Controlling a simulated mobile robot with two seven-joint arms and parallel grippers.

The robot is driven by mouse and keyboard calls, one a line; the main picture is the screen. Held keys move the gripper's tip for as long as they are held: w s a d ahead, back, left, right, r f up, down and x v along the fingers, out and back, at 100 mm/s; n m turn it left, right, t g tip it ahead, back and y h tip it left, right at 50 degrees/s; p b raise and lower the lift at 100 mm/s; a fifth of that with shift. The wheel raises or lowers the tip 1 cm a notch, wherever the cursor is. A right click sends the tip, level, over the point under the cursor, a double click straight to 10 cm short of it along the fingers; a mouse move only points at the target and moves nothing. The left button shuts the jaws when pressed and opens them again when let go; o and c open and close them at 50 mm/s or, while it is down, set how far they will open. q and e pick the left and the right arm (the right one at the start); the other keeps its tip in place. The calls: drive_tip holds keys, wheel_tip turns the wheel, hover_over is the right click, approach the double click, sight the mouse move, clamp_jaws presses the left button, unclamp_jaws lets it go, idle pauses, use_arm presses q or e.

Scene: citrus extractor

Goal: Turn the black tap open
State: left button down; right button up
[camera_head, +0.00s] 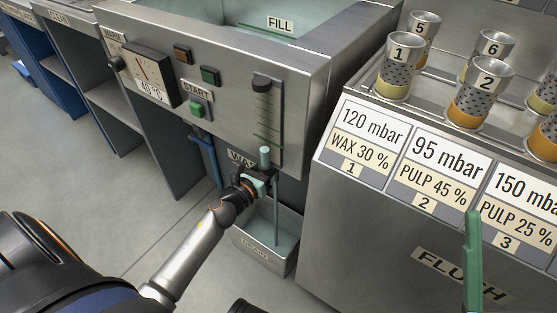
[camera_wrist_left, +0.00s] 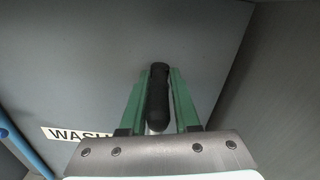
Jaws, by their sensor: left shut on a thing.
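The black tap (camera_head: 268,174) is on the front of the steel machine, below the slot gauge, by the WASH label. My left gripper (camera_head: 257,181) is at the tap. In the left wrist view the black tap handle (camera_wrist_left: 158,88) lies between the two green fingers of my left gripper (camera_wrist_left: 158,78), which is shut on it. A thin teal column (camera_head: 276,215) runs from below the tap down into a grey bin (camera_head: 251,256); it looks like a stream of liquid. A green finger-like part (camera_head: 473,235) at the lower right looks like my right gripper; its jaws are not clear.
A WASH label (camera_wrist_left: 75,134) and a blue pipe (camera_wrist_left: 25,150) are near the tap. The START button (camera_head: 197,109) and gauge (camera_head: 267,115) are above it. A steel cabinet with numbered cups (camera_head: 397,65) stands close on the right. The floor (camera_head: 100,180) at left is clear.

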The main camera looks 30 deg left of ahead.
use_arm(q)
drive_tip(key=shift+w+d+r, duration=0.1)
drive_tip(key=shift+w+r, duration=0.05)
drive_tip(key=shift+r, duration=0.05)
idle(0.5)
drive_tip(key=c, duration=0.8)
unclamp_jaws()
drive_tip(key=shift+f, duration=0.1)
drive_tip(key=shift+o, duration=0.2)
drive_tip(key=s+a, duration=0.1)
drive_tip(key=s, duration=1.1)
drive_tip(key=shift+s+p, duration=0.3)
drive_tip(key=shift+p, duration=0.1)
drive_tip(key=shift+s+f, duration=0.1)
